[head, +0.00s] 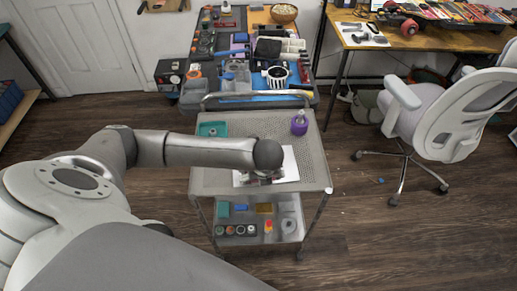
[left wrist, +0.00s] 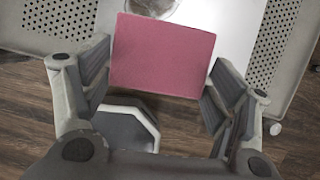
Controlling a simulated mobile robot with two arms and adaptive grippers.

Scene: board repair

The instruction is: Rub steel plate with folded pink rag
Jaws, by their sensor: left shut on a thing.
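The folded pink rag (left wrist: 162,55) is a flat rectangle between the two fingers of my left gripper (left wrist: 158,82), which is shut on it. In the head view my left gripper (head: 262,180) is low over the front of the cart top, and the arm mostly hides the rag. A pale, smooth plate (head: 290,166) lies on the cart top under and beside the gripper. In the left wrist view the plate (left wrist: 232,38) extends behind the rag, with a greyish round patch (left wrist: 155,7) beyond the rag's far edge. I cannot tell whether the rag touches the plate. My right gripper is not in view.
The perforated cart top (head: 245,122) also carries a teal tray (head: 211,129) and a purple bottle (head: 299,123). Its lower shelf holds small items. A crowded workbench (head: 222,17) stands behind. A white chair (head: 455,110) stands to the right.

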